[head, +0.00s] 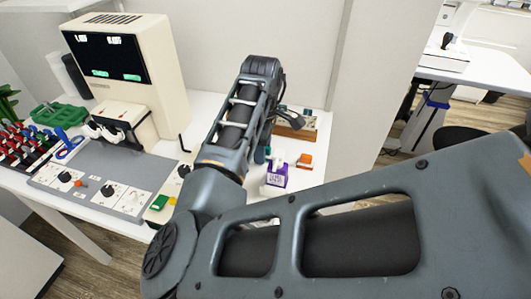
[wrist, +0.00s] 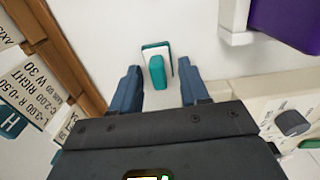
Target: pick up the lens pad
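A small teal block lying against a white plate with a dark teal edge, which looks like the lens pad (wrist: 157,72), is on the white tabletop at the centre of the wrist view. My gripper (wrist: 159,66) is open, with one blue finger on each side of it. A gap shows between each finger and the pad, and nothing is held. Whether the fingertips are down at its height I cannot tell. In the head view my arm covers most of this spot, and I cannot make out the pad there.
A wooden tray (wrist: 72,47) with lettered cards lies left of my gripper in the wrist view. A purple and white box (head: 277,175) and an orange item (head: 305,161) stand nearby. A grey console (head: 97,172) with knobs is to the left. White tabletop (wrist: 103,22) surrounds the pad.

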